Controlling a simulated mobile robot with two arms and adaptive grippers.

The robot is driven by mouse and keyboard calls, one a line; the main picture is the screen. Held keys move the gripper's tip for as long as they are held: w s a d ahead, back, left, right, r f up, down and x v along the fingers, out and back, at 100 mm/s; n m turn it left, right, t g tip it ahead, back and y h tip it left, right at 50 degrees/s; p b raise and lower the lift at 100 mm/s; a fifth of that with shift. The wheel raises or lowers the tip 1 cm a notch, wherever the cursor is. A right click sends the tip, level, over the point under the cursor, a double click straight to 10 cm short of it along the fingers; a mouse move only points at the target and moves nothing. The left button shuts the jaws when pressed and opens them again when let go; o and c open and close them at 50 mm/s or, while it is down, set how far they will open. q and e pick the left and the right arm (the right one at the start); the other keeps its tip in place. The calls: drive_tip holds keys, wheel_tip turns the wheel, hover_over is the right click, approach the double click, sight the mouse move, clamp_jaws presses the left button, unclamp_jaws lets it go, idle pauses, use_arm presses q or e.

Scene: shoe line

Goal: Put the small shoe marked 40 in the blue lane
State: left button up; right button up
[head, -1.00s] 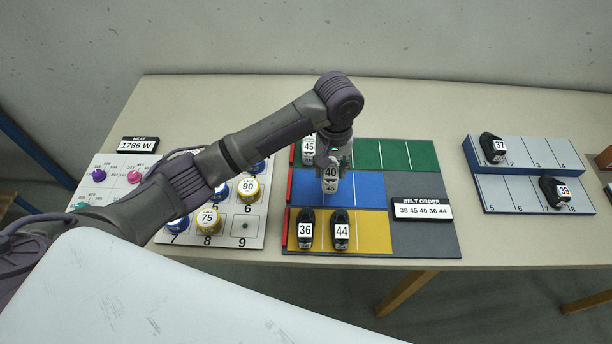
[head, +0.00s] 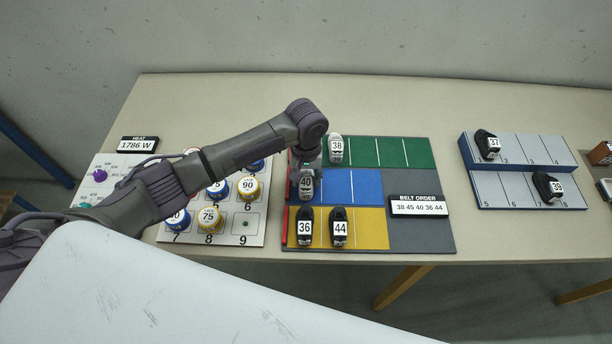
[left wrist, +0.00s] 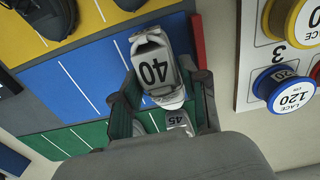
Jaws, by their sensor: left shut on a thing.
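My left gripper (head: 305,168) is shut on the small grey-white shoe marked 40 (head: 306,187) at the left end of the blue lane (head: 352,187). In the left wrist view the same shoe (left wrist: 153,70) sits between the two fingers, over the blue lane (left wrist: 80,85) and close to its red end strip (left wrist: 198,42). Whether its sole touches the lane is hard to tell. My right gripper is not in view.
The green lane (head: 390,152) holds shoe 38 (head: 336,149); shoe 45 (left wrist: 178,121) shows beside the gripper in the wrist view. The yellow lane (head: 372,229) holds shoes 36 (head: 304,228) and 44 (head: 340,229). A lace-spool board (head: 245,228) stands at left.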

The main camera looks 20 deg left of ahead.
sight(306, 177)
use_arm(q)
drive_tip(key=o, duration=1.1)
drive_tip(key=shift+f, duration=0.1)
drive_tip(key=shift+o, duration=0.2)
wheel_tip(306, 177, up, 12)
drive_tip(key=b, duration=0.1)
drive_tip(key=shift+r, duration=0.2)
drive_tip(key=shift+s+f, duration=0.1)
